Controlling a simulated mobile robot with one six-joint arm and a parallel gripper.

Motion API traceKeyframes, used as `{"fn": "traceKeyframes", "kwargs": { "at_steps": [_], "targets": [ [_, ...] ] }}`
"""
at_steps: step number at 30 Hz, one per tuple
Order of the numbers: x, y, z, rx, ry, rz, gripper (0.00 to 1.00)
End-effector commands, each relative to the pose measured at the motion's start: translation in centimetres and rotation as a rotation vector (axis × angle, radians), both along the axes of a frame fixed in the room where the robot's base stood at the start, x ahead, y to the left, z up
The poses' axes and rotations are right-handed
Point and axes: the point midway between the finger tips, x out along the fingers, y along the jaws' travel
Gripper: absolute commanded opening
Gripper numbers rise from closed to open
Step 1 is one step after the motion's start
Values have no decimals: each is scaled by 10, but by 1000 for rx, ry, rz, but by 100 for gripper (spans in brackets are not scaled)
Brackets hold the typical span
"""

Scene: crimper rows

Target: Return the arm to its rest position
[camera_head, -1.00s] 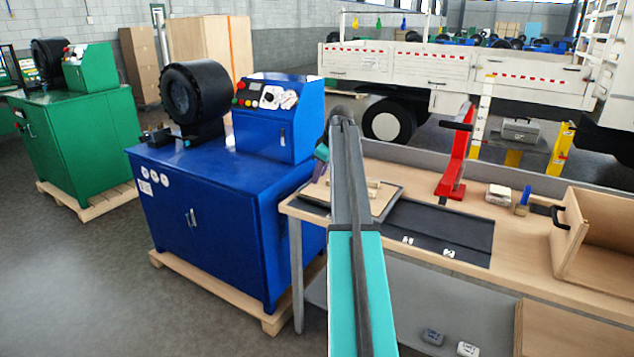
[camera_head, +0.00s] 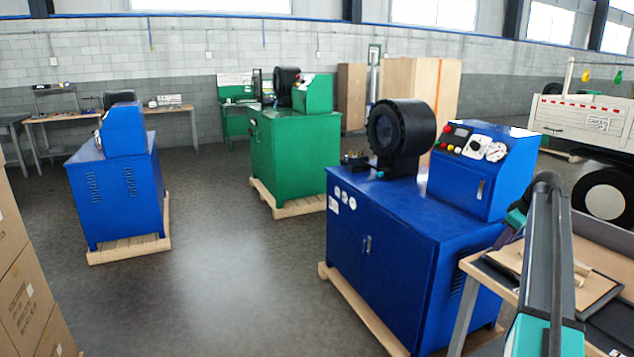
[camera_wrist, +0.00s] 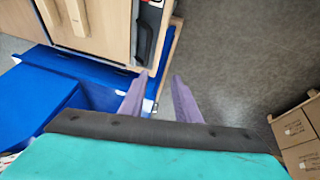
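My arm (camera_head: 548,265) shows at the lower right of the head view, raised in front of the workbench and beside the blue crimper machine (camera_head: 405,250). My gripper (camera_wrist: 160,76) shows in the wrist view with its two purple fingers apart and nothing between them. Below the fingers in that view are the bench's wooden board and the floor.
The workbench (camera_head: 470,268) with a wooden board stands at the right. A green machine (camera_head: 292,155) and another blue machine (camera_head: 118,195) stand on pallets further left. Cardboard boxes (camera_head: 25,285) are at the left edge. The grey floor (camera_head: 230,290) between them is open.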

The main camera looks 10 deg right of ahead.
Motion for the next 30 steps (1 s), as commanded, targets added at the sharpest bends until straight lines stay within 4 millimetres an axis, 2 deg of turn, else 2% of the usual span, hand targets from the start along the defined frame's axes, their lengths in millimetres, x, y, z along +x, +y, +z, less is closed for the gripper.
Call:
{"fn": "traceKeyframes", "kwargs": {
  "at_steps": [3,6,13,22,30],
  "targets": [
    [21,33,-40,27,35,44,29],
    [33,64,-77,53,69,80,29],
    [42,139,-165,103,154,159,29],
    [24,236,-274,151,272,248,29],
    [-17,318,-362,182,385,295,29]
  ]
}}
